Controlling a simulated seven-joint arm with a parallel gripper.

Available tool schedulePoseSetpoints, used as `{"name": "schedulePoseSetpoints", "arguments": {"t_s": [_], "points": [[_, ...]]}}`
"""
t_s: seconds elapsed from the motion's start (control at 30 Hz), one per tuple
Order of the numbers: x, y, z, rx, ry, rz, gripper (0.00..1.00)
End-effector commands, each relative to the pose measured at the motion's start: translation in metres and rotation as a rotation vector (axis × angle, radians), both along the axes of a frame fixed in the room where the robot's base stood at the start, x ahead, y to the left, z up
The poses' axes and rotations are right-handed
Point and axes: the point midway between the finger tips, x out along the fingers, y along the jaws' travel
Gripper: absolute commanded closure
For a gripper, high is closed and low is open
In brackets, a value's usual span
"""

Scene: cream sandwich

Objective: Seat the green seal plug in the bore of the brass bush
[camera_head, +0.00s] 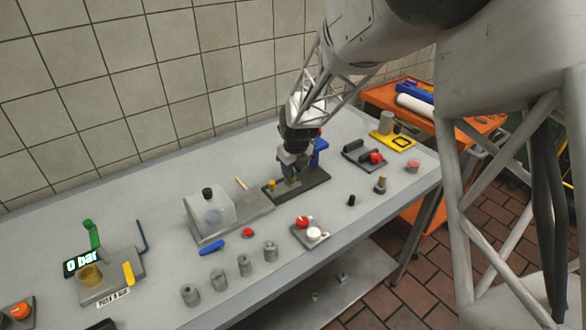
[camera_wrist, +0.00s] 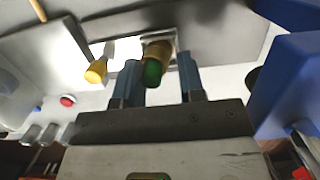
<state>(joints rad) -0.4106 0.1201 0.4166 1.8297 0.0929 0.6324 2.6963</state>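The green seal plug (camera_wrist: 152,72) shows in the wrist view as a dark green end on the brass bush (camera_wrist: 158,49). I cannot tell how deep the plug sits in the bore. The bush stands in a pale square seat. My gripper (camera_wrist: 159,58) has its two blue-grey fingers on either side of the plug and bush, with a gap visible between the green end and the right finger. It looks open. In the head view my gripper (camera_head: 291,180) points down over a dark base, and its fingers mostly hide the plug and bush.
A small yellow-topped post (camera_head: 271,185) stands just left of my gripper. A blue upright block (camera_head: 320,151) is close behind, right. A grey box (camera_head: 209,212) stands left. Several grey cylinders (camera_head: 245,265) line the front edge. A gauge station (camera_head: 112,278) reading "0 bar" is far left.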

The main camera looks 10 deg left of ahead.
Motion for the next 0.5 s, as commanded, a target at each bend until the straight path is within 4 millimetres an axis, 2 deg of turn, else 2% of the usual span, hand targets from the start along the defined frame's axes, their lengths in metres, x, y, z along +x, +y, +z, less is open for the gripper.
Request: {"name": "schedulePoseSetpoints", "arguments": {"t_s": [0.03,0.13,0.37,0.5], "points": [[-0.006,-0.001,-0.012,-0.008,0.019,0.002,0.57],[-0.005,-0.001,-0.003,-0.007,0.017,0.001,0.57],[-0.006,-0.004,0.030,-0.004,0.008,0.000,0.57],[-0.007,-0.006,0.056,-0.001,0.004,0.000,0.57]]}}
